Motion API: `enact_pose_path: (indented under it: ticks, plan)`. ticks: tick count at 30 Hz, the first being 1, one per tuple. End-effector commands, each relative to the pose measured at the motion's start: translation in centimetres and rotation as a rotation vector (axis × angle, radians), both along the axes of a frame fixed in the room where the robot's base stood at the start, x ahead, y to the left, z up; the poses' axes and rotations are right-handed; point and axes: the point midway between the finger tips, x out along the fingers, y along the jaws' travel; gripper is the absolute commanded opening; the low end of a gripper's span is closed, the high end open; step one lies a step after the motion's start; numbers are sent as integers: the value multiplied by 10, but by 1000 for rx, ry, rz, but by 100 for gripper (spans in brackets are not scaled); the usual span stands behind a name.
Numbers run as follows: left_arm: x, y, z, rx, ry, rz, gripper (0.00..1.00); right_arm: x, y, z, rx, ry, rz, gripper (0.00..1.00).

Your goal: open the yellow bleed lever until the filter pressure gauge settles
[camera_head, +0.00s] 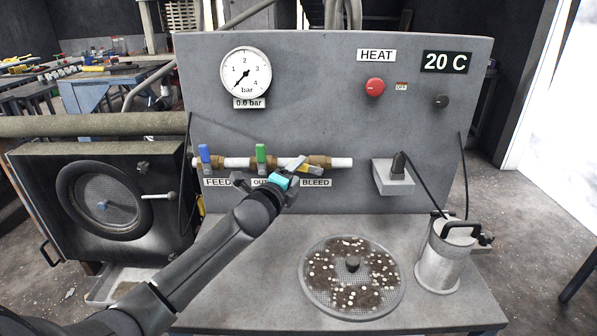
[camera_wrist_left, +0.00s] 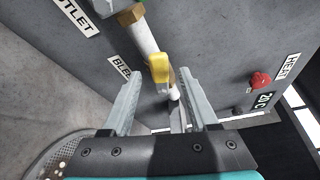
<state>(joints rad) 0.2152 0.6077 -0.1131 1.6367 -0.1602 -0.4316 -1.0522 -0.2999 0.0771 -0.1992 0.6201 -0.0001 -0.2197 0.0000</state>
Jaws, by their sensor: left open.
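The yellow bleed lever (camera_wrist_left: 159,68) sits on the pipe's last valve, between my left gripper's two fingers in the left wrist view. My right gripper is not in view.
A blue lever (camera_head: 204,155) and a green lever (camera_head: 261,156) stand upright on the same pipe. A red HEAT knob (camera_head: 375,87) is on the panel. A round sieve (camera_head: 352,309) with dark grains and a metal can (camera_head: 437,272) stand on the bench below.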

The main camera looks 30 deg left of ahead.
Motion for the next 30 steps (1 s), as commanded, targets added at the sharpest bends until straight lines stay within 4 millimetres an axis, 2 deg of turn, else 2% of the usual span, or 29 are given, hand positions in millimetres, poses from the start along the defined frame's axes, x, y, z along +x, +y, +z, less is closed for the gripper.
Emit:
enact_pose_path:
  ticks: [7, 18, 30]
  plan:
    - [18, 3, -2, -1, 0, 0, 60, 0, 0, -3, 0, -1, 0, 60]
    - [20, 3, -2, -1, 0, -1, 60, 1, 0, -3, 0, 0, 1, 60]
    - [20, 3, -2, 0, 0, 0, 15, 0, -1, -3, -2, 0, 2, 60]
